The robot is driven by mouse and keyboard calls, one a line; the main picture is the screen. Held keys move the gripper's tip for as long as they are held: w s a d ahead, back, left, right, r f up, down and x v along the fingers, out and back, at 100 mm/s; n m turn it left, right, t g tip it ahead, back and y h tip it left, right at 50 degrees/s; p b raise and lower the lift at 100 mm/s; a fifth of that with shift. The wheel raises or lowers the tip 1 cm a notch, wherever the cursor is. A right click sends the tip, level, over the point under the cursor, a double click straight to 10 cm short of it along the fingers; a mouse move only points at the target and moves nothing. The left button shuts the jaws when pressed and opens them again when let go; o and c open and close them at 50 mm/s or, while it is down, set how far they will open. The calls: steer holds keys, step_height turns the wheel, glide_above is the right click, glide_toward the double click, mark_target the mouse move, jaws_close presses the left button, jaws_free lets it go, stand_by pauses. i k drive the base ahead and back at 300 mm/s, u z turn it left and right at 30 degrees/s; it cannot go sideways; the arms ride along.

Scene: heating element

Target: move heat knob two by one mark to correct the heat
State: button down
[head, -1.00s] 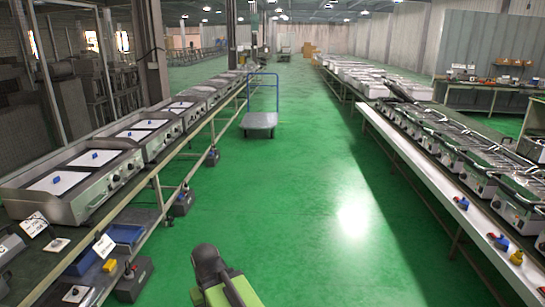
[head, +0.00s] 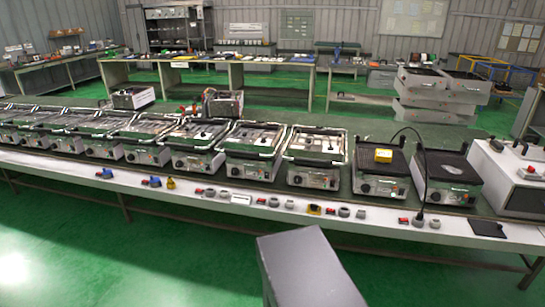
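A long row of heating appliances stands on a bench in the head view. One is an open-lidded grill (head: 316,180) near the middle, with small round controls on its steel front. My gripper is not in view.
A white ledge (head: 140,178) runs along the bench front, holding loose knobs and small red, blue and yellow parts. A white box-shaped unit (head: 512,178) stands at the right end. Green floor (head: 130,260) is clear in front. Workbenches (head: 240,75) stand behind.

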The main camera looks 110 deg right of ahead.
mark_target(366, 188)
steer(key=z, duration=1.7)
steer(key=k, duration=0.15)
steer(key=z, duration=2.95)
steer(key=i, duration=0.15)
steer(key=u, duration=0.4)
steer(key=i, duration=0.85)
steer(key=z, duration=0.25)
